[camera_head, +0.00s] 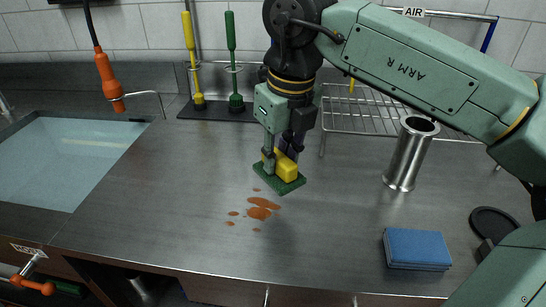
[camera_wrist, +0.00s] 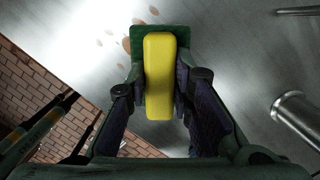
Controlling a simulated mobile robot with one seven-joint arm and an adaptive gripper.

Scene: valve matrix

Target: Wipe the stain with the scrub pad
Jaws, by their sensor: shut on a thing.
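The scrub pad is a green pad (camera_head: 282,183) with a yellow block handle (camera_head: 287,169). My gripper (camera_head: 282,157) is shut on the yellow handle, above the middle of the metal counter. In the wrist view the yellow handle (camera_wrist: 159,75) stands between the two fingers, with the green pad (camera_wrist: 184,37) beneath it. The stain (camera_head: 262,208) is a group of orange-brown blotches just in front of the pad and to its left. Part of the stain (camera_wrist: 126,44) shows beside the pad in the wrist view. I cannot tell whether the pad touches the counter.
A blue sponge block (camera_head: 416,249) lies at the front right. A steel cylinder (camera_head: 408,158) stands before a wire rack (camera_head: 350,118). A sink (camera_head: 65,160) is at the left. Yellow and green brushes (camera_head: 234,70) stand at the back. The counter left of the stain is clear.

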